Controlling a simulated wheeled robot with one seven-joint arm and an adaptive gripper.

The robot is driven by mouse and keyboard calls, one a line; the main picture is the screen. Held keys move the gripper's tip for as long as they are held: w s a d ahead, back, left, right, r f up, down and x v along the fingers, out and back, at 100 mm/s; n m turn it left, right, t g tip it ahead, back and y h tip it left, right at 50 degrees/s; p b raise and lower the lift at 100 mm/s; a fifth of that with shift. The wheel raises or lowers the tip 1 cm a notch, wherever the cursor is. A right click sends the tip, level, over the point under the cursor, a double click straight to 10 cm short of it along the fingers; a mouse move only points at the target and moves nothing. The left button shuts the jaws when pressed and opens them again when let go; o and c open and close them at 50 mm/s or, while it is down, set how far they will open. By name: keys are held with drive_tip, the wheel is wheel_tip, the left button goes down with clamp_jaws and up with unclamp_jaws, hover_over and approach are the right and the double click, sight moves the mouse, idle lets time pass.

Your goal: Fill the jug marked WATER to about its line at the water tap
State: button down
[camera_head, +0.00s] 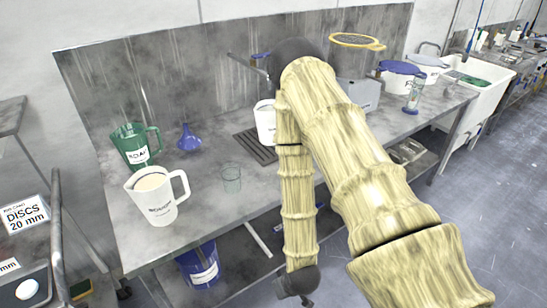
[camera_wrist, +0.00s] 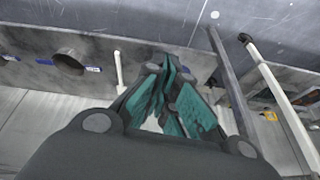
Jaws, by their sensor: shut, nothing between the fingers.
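A white jug (camera_head: 265,122) stands on the dark drain grate (camera_head: 254,146) below the tap spout (camera_head: 248,65) in the head view. My arm hides its right part, and I cannot read any marking or see its fill level. My gripper (camera_wrist: 170,72) shows in the wrist view with its teal fingers together and nothing between them.
A white jug with pale contents (camera_head: 156,197), a green jug (camera_head: 134,146), a clear beaker (camera_head: 232,180) and a blue funnel (camera_head: 188,138) stand on the bench's left. A blue bucket (camera_head: 199,266) sits beneath. Lidded tubs (camera_head: 397,76) and a sink (camera_head: 478,88) are at right.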

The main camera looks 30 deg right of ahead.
drive_tip(key=s+a+f+g+b, duration=0.2)
drive_tip(key=s+f+g+b, duration=0.2)
drive_tip(key=s+f+b, duration=0.4)
drive_tip(key=s+f, duration=0.5)
drive_tip(key=s, duration=0.1)
drive_tip(key=shift+s+a+f+h+b, duration=0.2)
drive_tip(key=shift+a+f+h+b, duration=0.1)
drive_tip(key=shift+b, duration=0.1)
